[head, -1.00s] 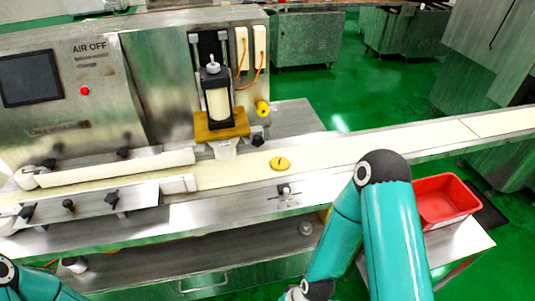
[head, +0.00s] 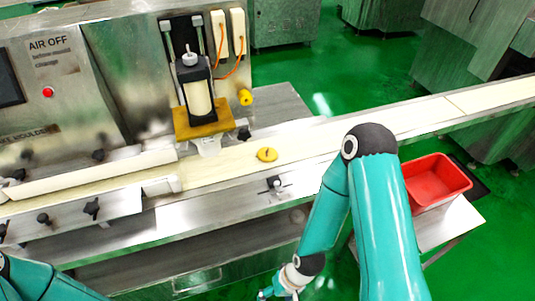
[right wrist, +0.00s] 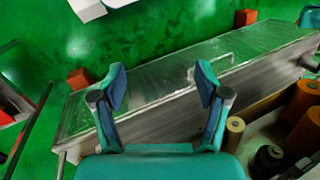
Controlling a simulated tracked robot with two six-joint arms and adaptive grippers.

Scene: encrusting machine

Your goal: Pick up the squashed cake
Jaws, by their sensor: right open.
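The squashed cake (head: 267,154) is a flat yellow disc with a dark mark on top. It lies on the pale conveyor belt (head: 225,166) in the head view, to the right of the machine's nozzle. My right gripper (right wrist: 160,82) is open and empty in the right wrist view, with the metal side of a machine or table beyond it. In the head view the right arm bends down in front of the conveyor, and its gripper (head: 272,292) shows only partly at the bottom edge, below and apart from the cake. My left gripper is out of view; only my left arm shows at bottom left.
A red bin (head: 437,181) stands on a small metal table (head: 440,238) at the right. The forming machine (head: 198,95) with its yellow plate rises behind the belt. A small clamp (head: 276,186) sits on the conveyor's front rail. The belt right of the cake is clear.

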